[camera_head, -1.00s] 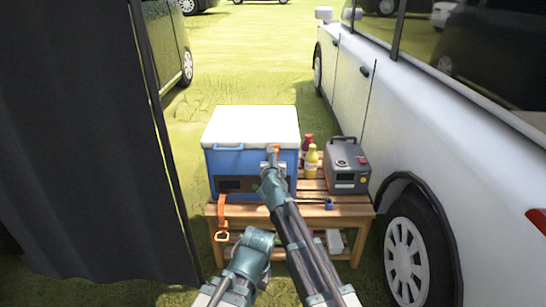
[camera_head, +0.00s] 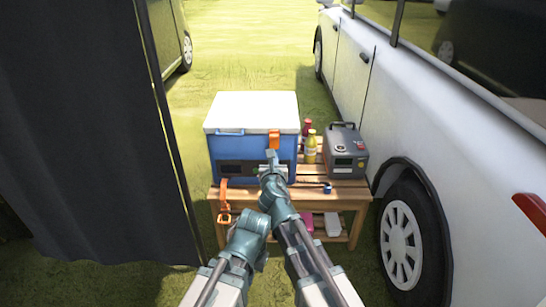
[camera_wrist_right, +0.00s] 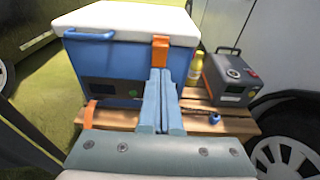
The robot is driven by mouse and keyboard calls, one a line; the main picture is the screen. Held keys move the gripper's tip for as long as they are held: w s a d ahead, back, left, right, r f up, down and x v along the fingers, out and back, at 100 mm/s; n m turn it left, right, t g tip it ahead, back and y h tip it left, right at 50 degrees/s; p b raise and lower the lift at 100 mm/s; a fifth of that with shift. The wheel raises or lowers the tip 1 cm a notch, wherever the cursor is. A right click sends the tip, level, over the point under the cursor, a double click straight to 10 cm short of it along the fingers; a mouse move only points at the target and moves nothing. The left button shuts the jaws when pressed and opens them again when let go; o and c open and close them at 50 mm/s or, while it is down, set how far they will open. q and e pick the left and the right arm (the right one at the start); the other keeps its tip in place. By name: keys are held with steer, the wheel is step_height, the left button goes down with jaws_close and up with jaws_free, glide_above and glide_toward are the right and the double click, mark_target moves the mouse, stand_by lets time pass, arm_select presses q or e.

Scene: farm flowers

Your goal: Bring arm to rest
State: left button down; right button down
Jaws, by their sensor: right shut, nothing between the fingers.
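My right arm reaches forward from the bottom of the head view. Its gripper (camera_head: 271,157) is in front of the blue cooler (camera_head: 225,168), just below the orange latch (camera_head: 274,139). In the right wrist view the two blue-grey fingers (camera_wrist_right: 160,90) are pressed together with nothing between them. Their tips are near the lower end of the orange latch (camera_wrist_right: 160,50); I cannot tell whether they touch it. The cooler's white lid (camera_head: 252,110) is down. My left arm shows as a bent teal joint at the bottom centre; its gripper is not visible.
The cooler stands on a slatted wooden table (camera_head: 345,192) with a yellow bottle (camera_head: 311,150), a red bottle (camera_head: 305,130) and a grey power box (camera_head: 345,155). An orange strap (camera_head: 224,205) hangs at the front left. A white van (camera_head: 440,130) flanks the right, a dark curtain (camera_head: 90,130) the left.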

steer(key=s+d+f+m+g+h, duration=0.25)
steer(key=s+d+f+m, duration=0.2)
steer(key=d+m, duration=0.35)
steer(key=s+d+f+m+g+h, duration=0.2)
steer(key=s+d+f+m+g, duration=0.25)
steer(key=m, duration=0.45)
steer(key=s+d+f+m+g+y, duration=0.2)
steer(key=s+f+m+g, duration=0.25)
steer(key=s+m, duration=0.4)
steer(key=s+d+f+m+g+y, duration=0.25)
steer(key=s+f+m+g, duration=0.2)
steer(key=s+m, duration=0.4)
steer(key=s+a+n+h, duration=0.15)
steer(key=s+a, duration=0.25)
steer(key=a, duration=0.8)
step_height(320, 180, up, 34)
steer(key=p, duration=3.4)
steer(key=shift+s+r, duration=0.25)
steer(key=shift+s, duration=0.1)
steer(key=shift+n+y, duration=0.25)
